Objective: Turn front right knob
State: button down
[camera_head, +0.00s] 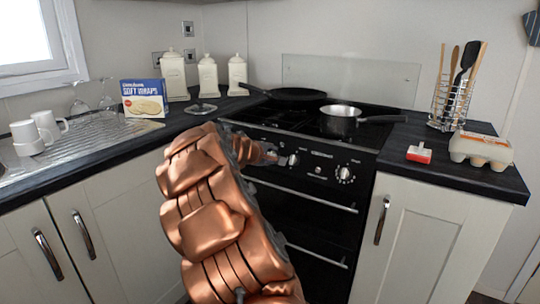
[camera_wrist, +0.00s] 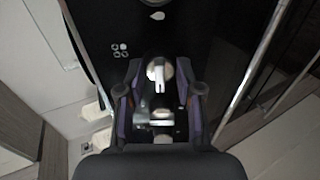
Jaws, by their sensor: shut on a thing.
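The black stove (camera_head: 318,146) has a front control panel with knobs along it. My gripper (camera_head: 275,157) reaches the panel from the left. A silver knob (camera_head: 291,160) shows at its tip; the knobs further left are hidden behind my copper-coloured arm. In the wrist view, my gripper (camera_wrist: 158,98) has its two fingers on either side of a round knob with a white pointer (camera_wrist: 157,75), and it is shut on it. A small burner mark (camera_wrist: 120,49) is printed beside the knob; I cannot read which burner it names.
A round dial (camera_head: 345,174) sits further right on the panel. Oven handles (camera_head: 308,195) run below. A black frying pan (camera_head: 288,94) and a steel saucepan (camera_head: 341,120) stand on the hob. An egg carton (camera_head: 481,149) and utensil rack (camera_head: 452,105) are on the right counter.

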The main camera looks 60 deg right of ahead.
jog(key=c, duration=0.8)
grip_release()
jog(key=v, duration=1.2)
